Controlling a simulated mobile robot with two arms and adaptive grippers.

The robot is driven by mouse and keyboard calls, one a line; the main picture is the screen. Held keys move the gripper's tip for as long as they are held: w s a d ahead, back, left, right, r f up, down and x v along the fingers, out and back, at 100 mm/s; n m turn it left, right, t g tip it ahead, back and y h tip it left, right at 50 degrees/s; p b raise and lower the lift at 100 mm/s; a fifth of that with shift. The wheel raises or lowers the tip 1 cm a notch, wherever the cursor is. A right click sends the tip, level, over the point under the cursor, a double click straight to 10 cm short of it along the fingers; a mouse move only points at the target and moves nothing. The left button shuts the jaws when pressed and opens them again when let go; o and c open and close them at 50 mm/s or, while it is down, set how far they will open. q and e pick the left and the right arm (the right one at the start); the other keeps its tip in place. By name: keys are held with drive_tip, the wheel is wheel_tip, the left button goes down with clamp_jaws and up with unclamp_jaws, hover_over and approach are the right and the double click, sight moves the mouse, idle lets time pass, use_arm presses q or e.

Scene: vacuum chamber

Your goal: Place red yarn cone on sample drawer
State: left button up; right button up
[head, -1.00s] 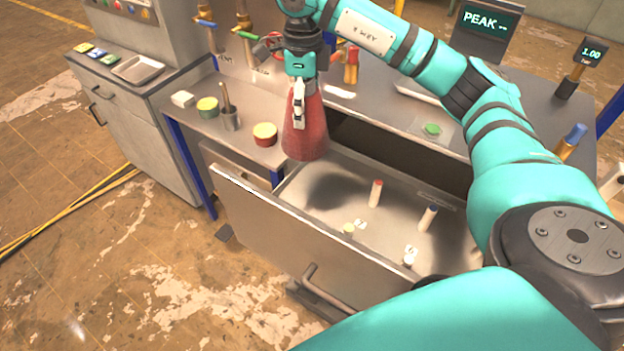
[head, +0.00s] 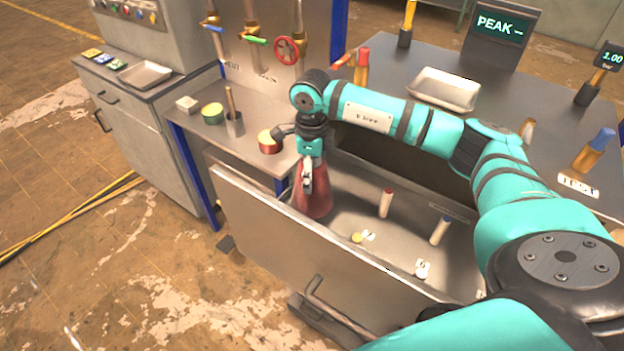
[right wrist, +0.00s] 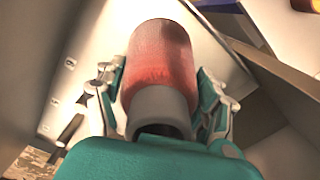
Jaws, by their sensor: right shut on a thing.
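The red yarn cone (head: 313,201) is upright in my right gripper (head: 308,176), at the left end of the open sample drawer (head: 270,225). In the right wrist view the cone (right wrist: 160,65) sits between both fingers of the gripper (right wrist: 160,95), which is shut on it. The cone's base is low inside the drawer's outline; I cannot tell whether it touches the drawer floor. The drawer front also hides part of the interior. My left gripper is not in view.
A red-sided pot (head: 268,142) and a cup (head: 234,124) are on the bench to the left. A metal tray (head: 444,90) lies behind.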

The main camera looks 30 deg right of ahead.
wheel_tip(320, 180, down, 3)
drive_tip(key=shift+f+p, duration=0.2)
drive_tip(key=shift+p, duration=0.2)
drive_tip(key=shift+f, duration=0.1)
drive_tip(key=o, duration=1.7)
wheel_tip(320, 180, up, 12)
drive_tip(key=b, duration=0.4)
